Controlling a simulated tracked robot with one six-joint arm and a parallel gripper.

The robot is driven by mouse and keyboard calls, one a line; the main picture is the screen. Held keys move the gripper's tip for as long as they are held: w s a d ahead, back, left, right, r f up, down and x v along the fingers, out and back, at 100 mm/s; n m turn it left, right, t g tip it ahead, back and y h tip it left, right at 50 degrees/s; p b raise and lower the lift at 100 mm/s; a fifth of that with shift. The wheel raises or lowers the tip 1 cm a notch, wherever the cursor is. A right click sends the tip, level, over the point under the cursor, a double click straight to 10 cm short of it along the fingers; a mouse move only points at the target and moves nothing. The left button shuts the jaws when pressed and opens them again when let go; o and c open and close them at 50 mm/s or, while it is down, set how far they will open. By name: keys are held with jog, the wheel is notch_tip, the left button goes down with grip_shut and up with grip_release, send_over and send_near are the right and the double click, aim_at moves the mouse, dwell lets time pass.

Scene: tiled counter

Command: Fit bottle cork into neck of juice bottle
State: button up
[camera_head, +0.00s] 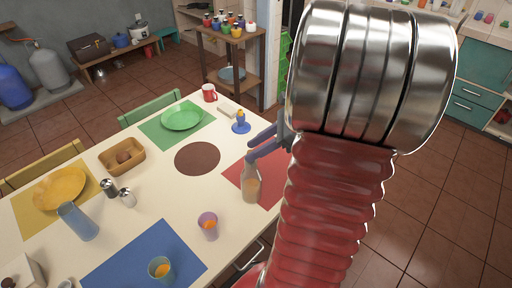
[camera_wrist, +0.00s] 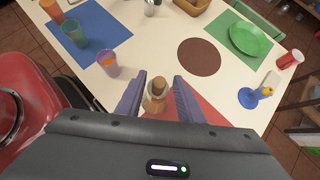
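The juice bottle (camera_head: 251,187) stands upright on the table at the edge of the red mat, with orange juice inside. My gripper (camera_head: 255,146) is above and around its top, reaching in from the right. In the wrist view my gripper (camera_wrist: 159,76) is open, with a gap on both sides of the bottle top. The brown bottle cork (camera_wrist: 158,86) shows between the fingers at the bottle's mouth, touching neither finger. How deep it sits in the neck cannot be told. In the head view the cork is not clearly visible.
A purple cup (camera_head: 208,227) stands left of the bottle, nearer the front. A brown round mat (camera_head: 198,158) and the red mat (camera_head: 270,187) lie flat nearby.

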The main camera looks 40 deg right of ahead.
jog(key=shift+o, duration=0.3)
jog(key=shift+r, duration=0.1)
notch_tip(320, 180, up, 7)
dwell(0.9)
dwell(0.5)
jog(key=s+a+n+h, duration=0.2)
jog(key=a+n+h, duration=0.1)
jog(key=a+n, duration=0.9)
jog(key=s+a+r+n+g+h, duration=0.1)
jog(key=s+a+n+h, duration=0.2)
jog(key=a+n, duration=1)
jog(key=shift+a+r+n, duration=0.25)
jog(key=shift+a+n, duration=0.05)
jog(key=shift+n, duration=1.2)
